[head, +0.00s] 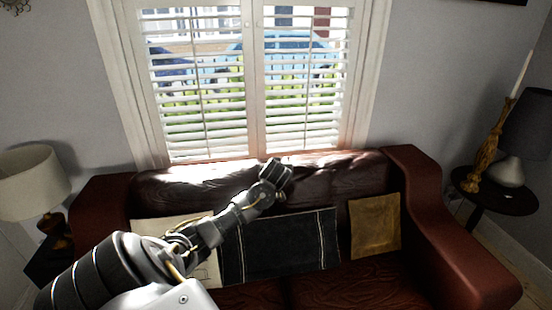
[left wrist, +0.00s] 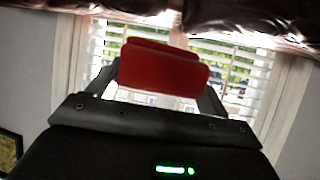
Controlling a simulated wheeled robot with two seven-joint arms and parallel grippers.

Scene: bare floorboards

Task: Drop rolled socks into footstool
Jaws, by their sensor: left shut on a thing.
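My left gripper (left wrist: 160,78) is shut on a red rolled pair of socks (left wrist: 163,73), seen between its two dark fingers in the left wrist view. In the head view my left arm reaches up and away over the sofa, with the dark hand end (head: 276,171) in front of the top of the sofa back. The red socks cannot be made out in the head view. No footstool shows in either view. My right gripper is not in view.
A dark red leather sofa (head: 440,225) stands below a shuttered window (head: 205,95). It carries a dark cushion (head: 285,245), a brown cushion (head: 375,228) and a cream one (head: 150,230). Lamps (head: 32,182) flank it; a gold candlestick (head: 487,150) stands on the right side table (head: 510,203).

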